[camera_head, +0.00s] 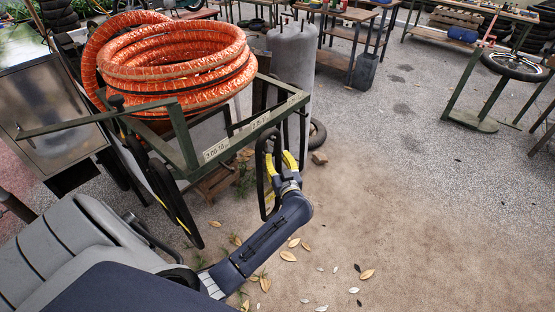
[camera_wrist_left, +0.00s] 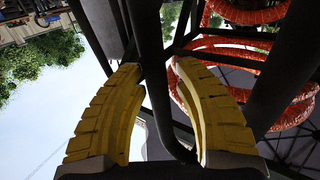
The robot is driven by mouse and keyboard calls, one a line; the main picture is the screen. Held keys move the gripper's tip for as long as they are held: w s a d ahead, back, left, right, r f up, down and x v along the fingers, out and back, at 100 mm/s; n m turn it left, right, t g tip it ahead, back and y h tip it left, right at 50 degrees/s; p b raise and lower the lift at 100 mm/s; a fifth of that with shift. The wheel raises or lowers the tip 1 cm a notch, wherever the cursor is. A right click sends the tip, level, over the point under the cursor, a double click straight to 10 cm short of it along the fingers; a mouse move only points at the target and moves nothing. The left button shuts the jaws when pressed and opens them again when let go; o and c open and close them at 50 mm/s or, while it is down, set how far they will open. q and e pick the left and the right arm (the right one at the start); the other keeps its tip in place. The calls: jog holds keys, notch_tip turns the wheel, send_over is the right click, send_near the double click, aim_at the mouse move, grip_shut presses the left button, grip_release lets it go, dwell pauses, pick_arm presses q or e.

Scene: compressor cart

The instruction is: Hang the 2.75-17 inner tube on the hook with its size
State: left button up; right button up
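A black inner tube (camera_head: 260,182) hangs as a long narrow loop at the right end of the cart's green rail (camera_head: 235,139), near a size label (camera_head: 260,122) that seems to read 2.75-17. My left gripper (camera_head: 281,160), with yellow fingers, is at the loop's right strand. My right gripper is not in view.
Another label (camera_head: 216,150) reads 3.00-10, and longer black tubes (camera_head: 172,195) hang to its left. A coiled orange hose (camera_head: 175,65) lies on the cart above the rail. A grey tank (camera_head: 292,60) stands behind. The ground to the right is open.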

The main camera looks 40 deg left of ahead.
pick_arm(q)
jog(key=shift+o, duration=1)
